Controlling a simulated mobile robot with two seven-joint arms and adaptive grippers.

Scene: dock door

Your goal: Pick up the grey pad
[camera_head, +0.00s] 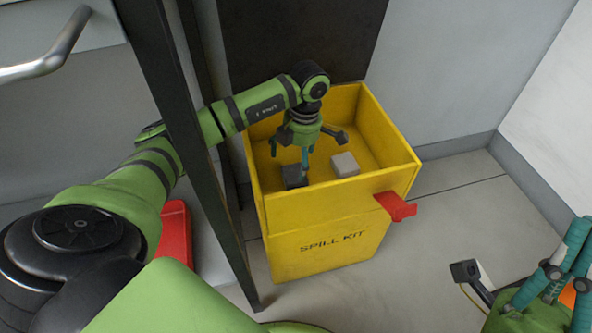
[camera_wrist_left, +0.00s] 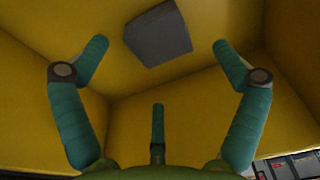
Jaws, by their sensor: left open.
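A light grey pad (camera_head: 345,164) lies inside the yellow spill kit bin (camera_head: 318,222). A darker grey block (camera_head: 294,177) lies to its left, partly covered by my left gripper. My left gripper (camera_head: 303,160) reaches down into the bin with its teal fingers apart and empty. In the left wrist view my fingers (camera_wrist_left: 160,50) are spread, and one grey block (camera_wrist_left: 158,33) shows beyond them near the top edge, touched by no finger. I cannot tell which of the two it is. My right gripper (camera_head: 550,265) is at the lower right, outside the bin, partly cut off.
The bin's yellow walls surround my left gripper. A red latch (camera_head: 396,206) sticks out at its right front. A dark upright post (camera_head: 205,150) stands left of the bin, close to my left arm. A red object (camera_head: 174,232) is on the floor behind it.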

